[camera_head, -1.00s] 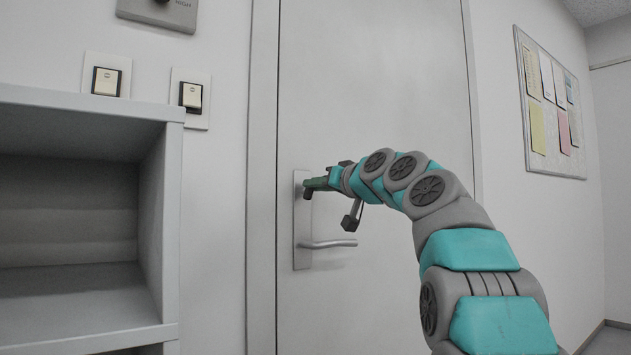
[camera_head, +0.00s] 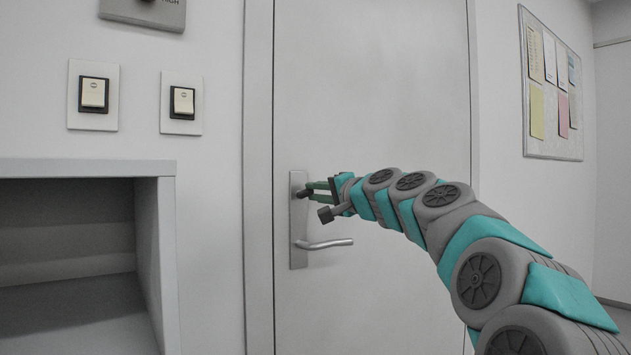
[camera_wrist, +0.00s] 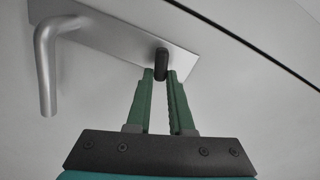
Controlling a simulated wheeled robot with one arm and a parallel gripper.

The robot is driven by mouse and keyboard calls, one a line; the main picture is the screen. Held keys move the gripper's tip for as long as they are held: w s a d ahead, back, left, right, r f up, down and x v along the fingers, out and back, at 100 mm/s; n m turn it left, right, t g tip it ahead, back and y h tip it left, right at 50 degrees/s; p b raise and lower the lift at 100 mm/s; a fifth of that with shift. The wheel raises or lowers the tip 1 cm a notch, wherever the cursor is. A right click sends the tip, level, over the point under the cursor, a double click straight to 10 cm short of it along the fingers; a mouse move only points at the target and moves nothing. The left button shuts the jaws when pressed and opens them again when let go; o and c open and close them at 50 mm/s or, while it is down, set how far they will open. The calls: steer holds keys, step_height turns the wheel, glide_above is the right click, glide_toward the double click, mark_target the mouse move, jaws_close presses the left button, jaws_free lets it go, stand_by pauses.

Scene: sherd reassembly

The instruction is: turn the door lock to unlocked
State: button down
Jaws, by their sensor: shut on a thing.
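The door (camera_head: 372,95) is light grey and looks closed. A metal lock plate (camera_head: 299,247) on its left side carries a lever handle (camera_head: 328,244) low down and a small dark lock knob (camera_head: 304,193) above it. My gripper (camera_head: 309,191) is at the knob. In the wrist view the plate (camera_wrist: 110,25) and handle (camera_wrist: 45,70) show at upper left. The green fingers of my gripper (camera_wrist: 163,76) are shut on the dark lock knob (camera_wrist: 161,62), one on each side. The knob's long axis looks roughly upright in the wrist view.
A grey open shelf (camera_head: 165,245) stands at the left. Two wall switches (camera_head: 94,94) (camera_head: 182,102) are above it, with a control panel (camera_head: 148,10) higher up. A notice board (camera_head: 552,85) hangs on the right wall. The lever handle juts out below my gripper.

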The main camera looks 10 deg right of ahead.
steer(key=shift+f+m, duration=0.15)
steer(key=shift+m, duration=0.75)
steer(key=shift+f+m, duration=0.15)
steer(key=shift+m, duration=0.75)
steer(key=c, duration=0.8)
jaws_free()
steer(key=shift+s+d, duration=0.1)
steer(key=shift+s, duration=0.05)
steer(key=v, duration=0.7)
steer(key=shift+s, duration=0.3)
